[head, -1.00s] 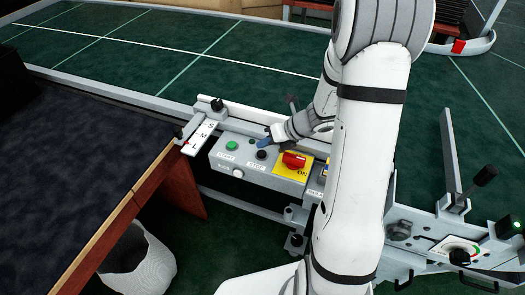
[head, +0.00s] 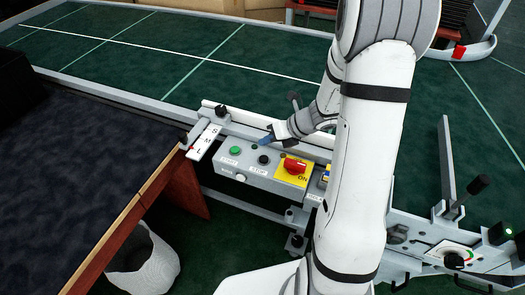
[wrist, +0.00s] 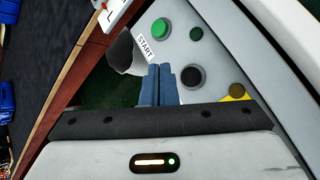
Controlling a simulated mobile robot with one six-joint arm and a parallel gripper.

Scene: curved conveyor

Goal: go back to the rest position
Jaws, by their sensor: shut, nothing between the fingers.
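My gripper (head: 264,141) is over the control box (head: 228,162) at the conveyor's near edge. In the wrist view its blue fingers (wrist: 160,72) are together with nothing between them. The fingertips point at the box near the green START button (wrist: 161,27) and the black STOP button (wrist: 191,76). I cannot tell how far above the box they are. A red switch on a yellow plate (head: 294,168) is right of the fingers. My white arm hides the part of the box to the right of it.
The green conveyor belt (head: 190,65) stretches behind the box. A dark table (head: 85,160) with a wooden edge is at left, with a pale bin (head: 145,262) below. A size scale (head: 204,141) stands left of the box. An upright metal post and lever (head: 478,184) are at right.

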